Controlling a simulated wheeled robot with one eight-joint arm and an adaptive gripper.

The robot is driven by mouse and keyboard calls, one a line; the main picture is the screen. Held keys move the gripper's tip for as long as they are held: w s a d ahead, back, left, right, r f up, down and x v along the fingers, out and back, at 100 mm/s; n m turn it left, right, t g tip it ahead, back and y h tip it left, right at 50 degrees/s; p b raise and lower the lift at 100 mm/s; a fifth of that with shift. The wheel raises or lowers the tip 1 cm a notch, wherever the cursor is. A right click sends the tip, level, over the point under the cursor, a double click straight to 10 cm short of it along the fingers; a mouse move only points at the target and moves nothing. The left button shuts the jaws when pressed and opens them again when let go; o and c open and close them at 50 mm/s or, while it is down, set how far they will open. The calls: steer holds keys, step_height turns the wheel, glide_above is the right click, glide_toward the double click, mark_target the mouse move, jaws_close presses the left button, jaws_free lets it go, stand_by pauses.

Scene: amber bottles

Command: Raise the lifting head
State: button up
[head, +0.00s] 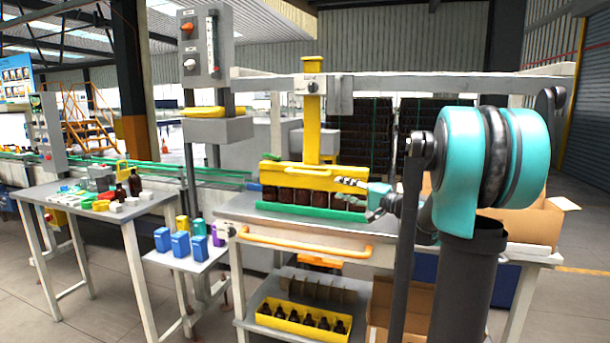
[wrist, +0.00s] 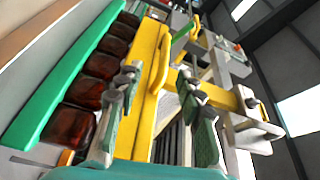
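The yellow lifting head (head: 285,176) is a long bar on a yellow upright column (head: 313,115) at the station in the middle of the head view. It sits low, right over a row of amber bottles (head: 303,197) behind a green rail (head: 310,211). My gripper (head: 362,192) is at the bar's right end. In the wrist view the lifting head (wrist: 143,88) runs beside the bottles (wrist: 82,92), with a yellow loop handle (wrist: 162,60) on it. My gripper (wrist: 163,112) is open, its fingers apart on either side of the handle's line. Contact cannot be told.
A yellow crate of dark bottles (head: 305,322) stands on the lower shelf. An orange rail (head: 305,245) runs along the station's front. A control box (head: 200,45) stands at left. Side tables hold blue containers (head: 180,245) and small parts. Cardboard boxes (head: 535,215) are at right.

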mark_target(310, 175)
steer(key=x, duration=0.5)
steer(key=r+x, duration=0.1)
steer(key=x, duration=1.1)
steer(key=shift+w+d+r, duration=0.2)
steer(key=shift+w+r, duration=0.1)
steer(key=shift+w, duration=0.15)
steer(key=shift+c, duration=0.6)
jaws_close()
